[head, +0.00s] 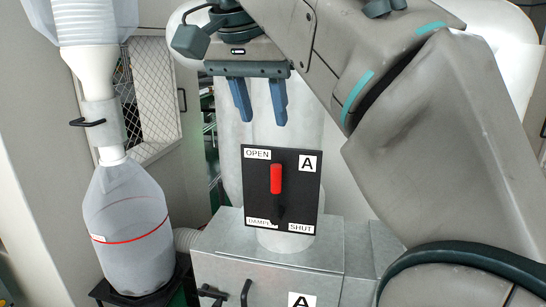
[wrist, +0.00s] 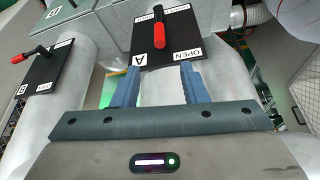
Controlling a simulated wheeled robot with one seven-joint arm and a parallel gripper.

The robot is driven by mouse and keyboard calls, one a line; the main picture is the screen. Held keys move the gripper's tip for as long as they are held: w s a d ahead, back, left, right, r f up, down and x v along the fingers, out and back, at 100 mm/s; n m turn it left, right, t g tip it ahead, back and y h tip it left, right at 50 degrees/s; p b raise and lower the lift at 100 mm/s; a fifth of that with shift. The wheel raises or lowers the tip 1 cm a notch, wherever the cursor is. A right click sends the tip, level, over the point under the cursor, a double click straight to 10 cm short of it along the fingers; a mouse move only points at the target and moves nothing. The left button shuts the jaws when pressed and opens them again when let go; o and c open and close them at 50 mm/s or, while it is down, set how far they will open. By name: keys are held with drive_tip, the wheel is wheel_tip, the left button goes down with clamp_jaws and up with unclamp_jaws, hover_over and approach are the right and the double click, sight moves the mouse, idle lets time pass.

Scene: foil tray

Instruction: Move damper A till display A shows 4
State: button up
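Damper A is a black panel (head: 300,198) labelled A, with OPEN at its upper left and SHUT at its lower right. Its lever with a red grip (head: 276,178) stands close to upright, red end up. In the wrist view the same panel (wrist: 180,38) and red grip (wrist: 159,30) are at the top centre. My gripper (head: 260,123) is above the panel in the head view, its two blue fingers apart and empty. In the wrist view the fingers (wrist: 160,70) are on the near side of the panel, clear of the lever. No display reading is visible.
Another panel marked B (wrist: 48,68) with a red-gripped lever is at the left in the wrist view. A metal box (head: 240,250) with handles and an A label stands below damper A. A clear plastic bag (head: 125,210) hangs at the left. My arm covers the right side.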

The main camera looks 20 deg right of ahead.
sight(276, 164)
drive_tip(key=x, duration=1.3)
drive_tip(key=shift+d+f+b, duration=0.15)
drive_tip(key=shift+b, duration=0.25)
clamp_jaws()
drive_tip(key=shift+d, duration=0.1)
